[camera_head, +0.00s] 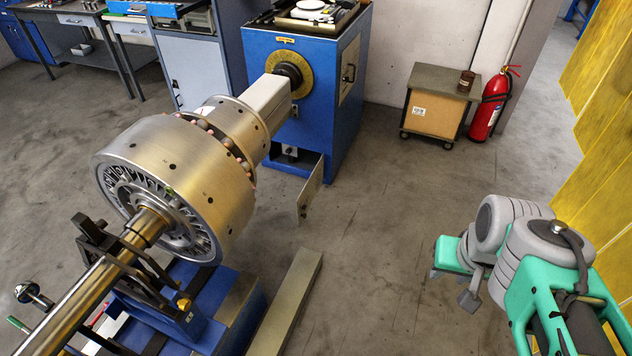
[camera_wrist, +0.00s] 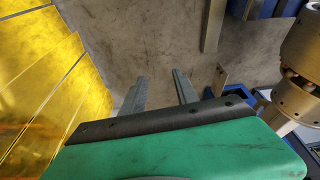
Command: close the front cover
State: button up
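The front cover (camera_head: 310,190) is a pale flat panel low on the front of the blue machine cabinet (camera_head: 290,95). It stands swung out from the cabinet, open, with a dark fitting near its outer edge. A low opening (camera_head: 290,155) shows beside it. A small pale panel that looks like the cover shows in the wrist view (camera_wrist: 221,80). My gripper (camera_head: 456,284) is at the lower right of the head view, well apart from the cover. In the wrist view its two fingers (camera_wrist: 162,90) are spread, with only floor between them.
A large metal rotor (camera_head: 180,180) on a shaft fills the left, over blue supports. A long pale beam (camera_head: 287,300) lies on the floor. A wooden cart (camera_head: 437,105) and a red extinguisher (camera_head: 489,105) stand behind. Yellow panels (camera_head: 600,100) line the right. Floor between is clear.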

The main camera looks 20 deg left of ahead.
aim_at(306, 196)
jog(key=z, duration=0.3)
jog(key=i, duration=2.75)
jog(key=u, duration=3.7)
jog(key=i, duration=0.5)
jog(key=z, duration=0.1)
